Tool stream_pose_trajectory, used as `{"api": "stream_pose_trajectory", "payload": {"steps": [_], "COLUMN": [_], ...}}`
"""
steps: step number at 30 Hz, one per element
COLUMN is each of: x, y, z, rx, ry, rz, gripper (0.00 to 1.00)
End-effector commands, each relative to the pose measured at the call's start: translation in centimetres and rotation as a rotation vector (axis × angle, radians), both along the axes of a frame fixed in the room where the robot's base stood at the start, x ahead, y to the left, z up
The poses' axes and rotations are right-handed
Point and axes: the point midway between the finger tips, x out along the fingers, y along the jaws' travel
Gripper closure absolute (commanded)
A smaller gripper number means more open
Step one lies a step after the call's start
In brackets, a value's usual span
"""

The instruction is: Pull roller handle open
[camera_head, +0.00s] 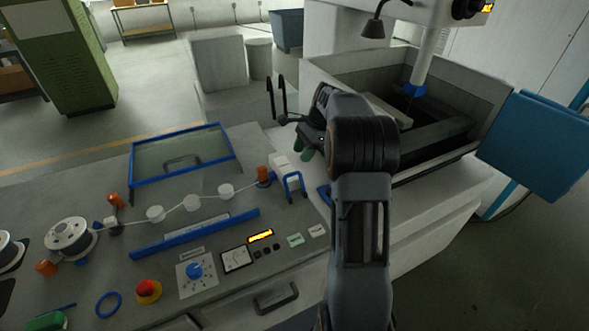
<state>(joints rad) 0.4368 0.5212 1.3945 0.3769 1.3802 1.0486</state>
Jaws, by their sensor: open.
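A blue U-shaped handle (294,185) stands on a white block (279,163) at the right end of the wire path on the grey console; it looks like the roller handle. My gripper (277,90) is open and empty. Its two thin dark fingers are apart and point away from the console, up in the picture. It is above and beyond the handle, apart from it. My arm covers the area to the right of the handle.
White rollers (191,202) and a wire spool (71,236) sit on the console. A blue-framed clear cover (181,154) stands behind them. A red emergency button (149,289) is in front. The machine tank (325,75) is behind my arm.

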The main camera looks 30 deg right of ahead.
Motion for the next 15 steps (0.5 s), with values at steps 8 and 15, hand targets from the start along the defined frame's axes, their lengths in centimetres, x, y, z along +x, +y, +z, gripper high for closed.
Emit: {"api": "stream_pose_trajectory", "payload": {"steps": [8,15], "x": [0.1,0.2], "y": [1.9,2.7], "z": [-4.3,-6.4], "rx": [0.001,0.000], "ry": [0.001,-0.001], "rz": [0.003,0.002], "gripper": [0.60,0.60]}}
